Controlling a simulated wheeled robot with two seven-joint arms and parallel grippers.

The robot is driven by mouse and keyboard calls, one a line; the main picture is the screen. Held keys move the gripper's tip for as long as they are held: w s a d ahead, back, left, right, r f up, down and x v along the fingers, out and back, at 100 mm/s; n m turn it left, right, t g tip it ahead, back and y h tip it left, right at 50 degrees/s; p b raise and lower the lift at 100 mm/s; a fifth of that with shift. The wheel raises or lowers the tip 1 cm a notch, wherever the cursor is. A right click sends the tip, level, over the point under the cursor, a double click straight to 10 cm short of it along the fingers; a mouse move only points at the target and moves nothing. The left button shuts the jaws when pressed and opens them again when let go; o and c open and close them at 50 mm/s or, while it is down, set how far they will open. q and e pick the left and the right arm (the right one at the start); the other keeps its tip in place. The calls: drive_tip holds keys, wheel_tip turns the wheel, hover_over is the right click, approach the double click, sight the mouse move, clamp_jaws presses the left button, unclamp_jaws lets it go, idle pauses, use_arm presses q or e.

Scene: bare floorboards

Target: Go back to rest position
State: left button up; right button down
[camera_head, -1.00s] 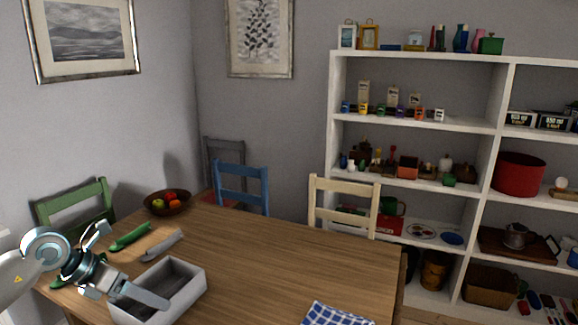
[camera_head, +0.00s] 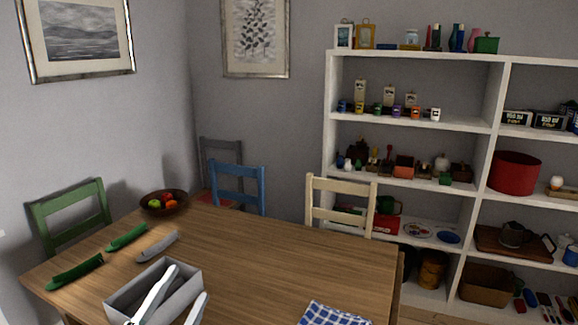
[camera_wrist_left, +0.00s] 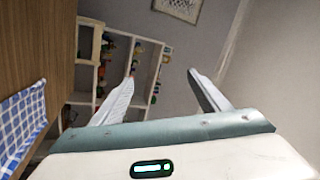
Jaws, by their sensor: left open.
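My left gripper (camera_head: 178,305) shows at the bottom of the head view, in front of the grey box, with its two fingers spread and nothing between them. In the left wrist view its fingers (camera_wrist_left: 160,88) are also apart and empty, with the shelf and wall beyond. The rest of the left arm is out of the head view. My right gripper is in neither view.
The wooden table (camera_head: 290,262) holds a grey open box (camera_head: 192,282), green and grey long items (camera_head: 128,237), a fruit bowl (camera_head: 163,203) and a checked cloth (camera_head: 335,315). Chairs (camera_head: 238,187) stand around it. A white shelf (camera_head: 415,125) stands behind.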

use_arm(q)
drive_tip(key=s+a+f+n+g+y, duration=0.35)
drive_tip(key=s+f+n, duration=0.25)
drive_tip(key=f, duration=0.5)
drive_tip(key=s+a+f+n+g+y, duration=0.2)
drive_tip(key=s+f+n+g+y, duration=0.3)
drive_tip(key=f, duration=0.5)
drive_tip(key=s+d+f+n+g+h, duration=0.15)
drive_tip(key=s+f+g, duration=0.35)
drive_tip(key=s, duration=0.6)
drive_tip(key=s+d+f+n+g+h, duration=0.1)
drive_tip(key=s+d+f+n+g, duration=0.2)
drive_tip(key=s+f, duration=0.6)
wheel_tip(320, 180, down, 21)
drive_tip(key=d+m, duration=0.2)
drive_tip(key=s+f, duration=0.5)
drive_tip(key=f, duration=0.4)
drive_tip(key=s+f+h, duration=0.1)
drive_tip(key=s+f, duration=0.4)
drive_tip(key=f, duration=0.4)
drive_tip(key=shift+s+a+f, duration=0.15)
drive_tip(key=shift+a+f, duration=0.15)
drive_tip(key=shift+f, duration=0.05)
